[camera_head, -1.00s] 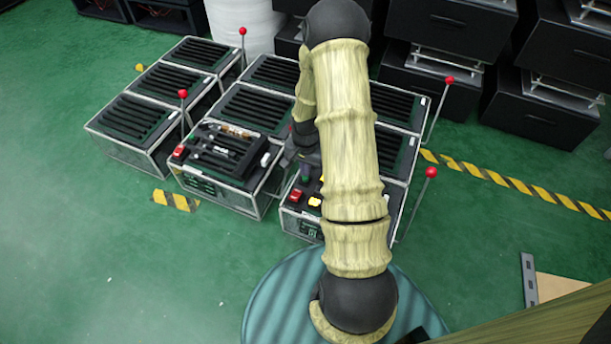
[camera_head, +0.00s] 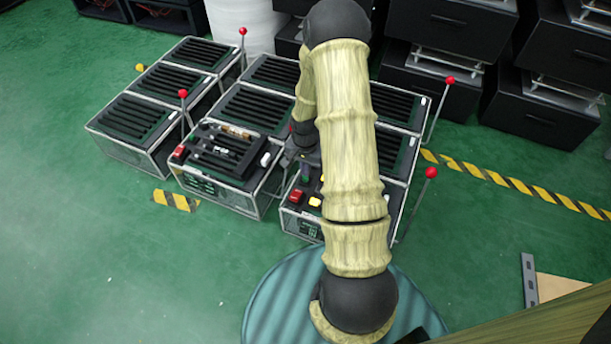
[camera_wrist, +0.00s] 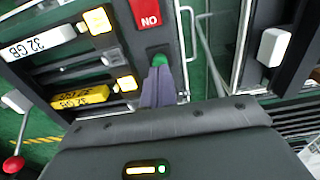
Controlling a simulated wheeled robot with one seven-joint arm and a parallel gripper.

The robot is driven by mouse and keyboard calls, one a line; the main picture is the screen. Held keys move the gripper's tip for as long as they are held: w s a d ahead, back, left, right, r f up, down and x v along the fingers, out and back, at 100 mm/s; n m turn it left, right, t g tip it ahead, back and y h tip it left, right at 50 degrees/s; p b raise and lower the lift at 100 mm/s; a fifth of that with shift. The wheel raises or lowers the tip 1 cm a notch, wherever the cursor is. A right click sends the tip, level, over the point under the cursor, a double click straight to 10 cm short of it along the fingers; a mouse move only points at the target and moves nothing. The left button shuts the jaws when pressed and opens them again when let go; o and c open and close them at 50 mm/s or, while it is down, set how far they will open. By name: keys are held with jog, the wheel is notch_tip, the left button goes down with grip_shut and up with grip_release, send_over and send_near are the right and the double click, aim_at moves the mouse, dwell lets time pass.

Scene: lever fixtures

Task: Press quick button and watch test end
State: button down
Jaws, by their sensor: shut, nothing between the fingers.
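My gripper (camera_wrist: 158,88) is shut and empty, its grey-purple fingers pointing at a test box panel. A green button (camera_wrist: 159,60) sits at the fingertips, partly covered by them; I cannot tell whether it is pressed. Beside it on the panel is a red switch (camera_wrist: 146,13) whose lettering reads "NO" from this side. Yellow square buttons (camera_wrist: 97,21) are farther left, next to a white "32 GB" stick (camera_wrist: 38,42) and a yellow stick (camera_wrist: 80,97). In the head view, the box's red switch (camera_head: 296,196) shows beside my arm, which hides much of the panel.
A neighbouring box (camera_head: 215,190) with a red switch stands close on the left. Several slotted boxes stand behind. Thin levers with red knobs (camera_head: 431,172) rise beside the boxes. Black cabinets (camera_head: 445,35) line the back. Green floor (camera_head: 90,250) is open at the left.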

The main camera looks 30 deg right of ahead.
jog(key=shift+f+b, duration=0.5)
jog(key=shift+f, duration=0.45)
dwell(0.3)
notch_tip(320, 180, up, 8)
jog(key=p, duration=0.8)
dwell(0.4)
jog(key=s+a+r+n+t+p, duration=0.1)
jog(key=s+a+r+n+p, duration=0.3)
jog(key=r, duration=0.9)
jog(key=s+a+r+n+t+p, duration=0.1)
jog(key=s+a+r+n+p, duration=0.35)
jog(key=r, duration=0.75)
jog(key=s+a+r+n+t+p, duration=0.15)
jog(key=s+a+r+p, duration=0.35)
jog(key=r, duration=0.8)
notch_tip(320, 180, up, 37)
jog(key=w+p, duration=0.1)
jog(key=p, duration=3.6)
jog(key=shift+g+p, duration=0.4)
jog(key=shift+g, duration=0.05)
